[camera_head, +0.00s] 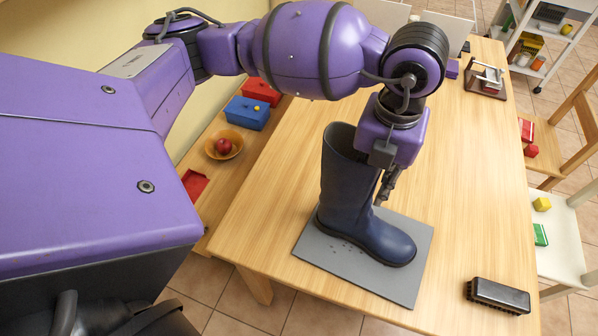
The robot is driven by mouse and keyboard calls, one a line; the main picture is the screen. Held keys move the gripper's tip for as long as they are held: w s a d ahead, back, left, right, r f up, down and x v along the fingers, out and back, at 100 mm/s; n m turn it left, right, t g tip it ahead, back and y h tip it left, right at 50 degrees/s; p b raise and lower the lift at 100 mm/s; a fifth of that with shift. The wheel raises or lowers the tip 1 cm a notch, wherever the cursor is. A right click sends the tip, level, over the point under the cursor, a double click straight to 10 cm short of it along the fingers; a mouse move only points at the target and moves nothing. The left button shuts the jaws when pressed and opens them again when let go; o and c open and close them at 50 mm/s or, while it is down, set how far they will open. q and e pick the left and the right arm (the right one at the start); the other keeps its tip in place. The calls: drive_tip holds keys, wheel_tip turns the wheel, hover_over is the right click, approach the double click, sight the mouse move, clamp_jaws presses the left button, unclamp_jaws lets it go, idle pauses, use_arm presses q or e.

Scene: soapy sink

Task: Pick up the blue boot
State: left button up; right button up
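The blue boot (347,188) stands upright on a grey mat (413,284) on the wooden table, its toe pointing to the lower right. Dark specks lie on the mat beside it. My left gripper (384,194) points down just right of the boot's shaft, above the foot. Its dark fingers overlap the shaft's edge in the picture. I cannot tell whether they touch the boot or how far apart they are. My wrist hides part of the shaft's upper right side. My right gripper is not in view.
A black brush (498,296) lies at the table's front right. A bench at the left holds a bowl (238,147) with a red fruit, a blue box (247,113) and a red box (262,92). A small device (485,80) stands at the far right.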

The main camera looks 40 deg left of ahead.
use_arm(q)
clamp_jaws()
